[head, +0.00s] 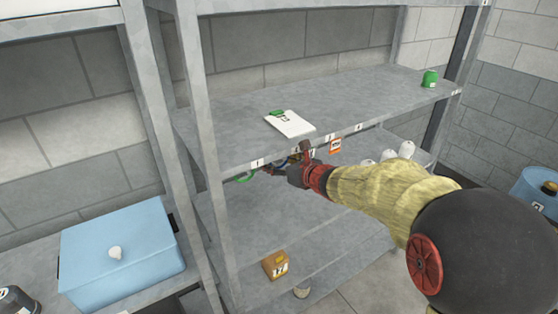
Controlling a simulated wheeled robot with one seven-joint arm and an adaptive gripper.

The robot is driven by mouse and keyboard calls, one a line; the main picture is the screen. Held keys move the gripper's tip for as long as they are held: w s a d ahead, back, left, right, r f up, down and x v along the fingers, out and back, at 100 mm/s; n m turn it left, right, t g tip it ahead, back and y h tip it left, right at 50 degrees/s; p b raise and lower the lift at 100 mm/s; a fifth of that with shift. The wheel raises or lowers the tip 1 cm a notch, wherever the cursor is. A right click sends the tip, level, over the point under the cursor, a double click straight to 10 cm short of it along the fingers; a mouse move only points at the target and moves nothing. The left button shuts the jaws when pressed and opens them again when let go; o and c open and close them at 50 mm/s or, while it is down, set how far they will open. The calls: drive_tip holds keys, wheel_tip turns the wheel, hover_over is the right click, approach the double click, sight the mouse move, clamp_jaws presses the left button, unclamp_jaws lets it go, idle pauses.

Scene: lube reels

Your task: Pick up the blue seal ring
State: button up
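My gripper (299,160) reaches in under the front edge of the upper shelf. It is small and dark here, and I cannot tell whether its fingers are open or shut. A small blue piece, perhaps the blue seal ring (280,164), shows just left of the gripper below the shelf edge. It is partly hidden, and I cannot tell whether the gripper touches it. A green ring (244,178) shows farther left, below the number 1 label.
The upper shelf (345,95) bears a white clipboard (290,124) and a green container (430,78). An orange tag (335,146) is at its edge. White bottles (407,149) stand behind my arm. An orange-brown numbered block (275,265) is lower down. A blue box (121,252) stands left.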

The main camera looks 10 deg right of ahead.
drive_tip(key=c, duration=0.5)
